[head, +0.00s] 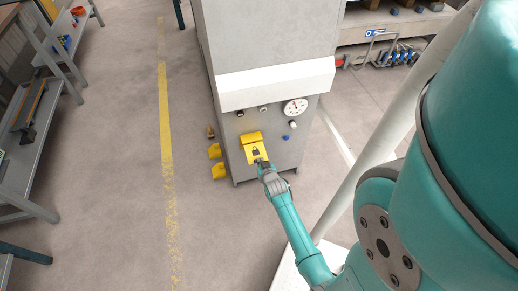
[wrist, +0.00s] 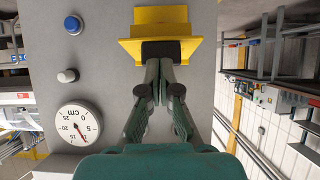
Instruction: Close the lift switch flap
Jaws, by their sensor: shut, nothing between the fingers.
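The lift switch flap (head: 251,143) is yellow with a dark padlock mark, on the front of the grey machine cabinet. In the wrist view the yellow flap (wrist: 160,15) is at the top centre and stands out from the panel. I cannot tell its exact angle. My gripper (head: 261,163) is at the flap's lower edge in the head view. Any switch behind the flap is hidden.
A round gauge (head: 295,107), a white knob (head: 293,125) and a blue button (head: 285,138) sit right of the flap. Yellow pedals (head: 217,161) stand at the cabinet's left. A shelf rack (head: 42,130) is far left. The floor between is clear.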

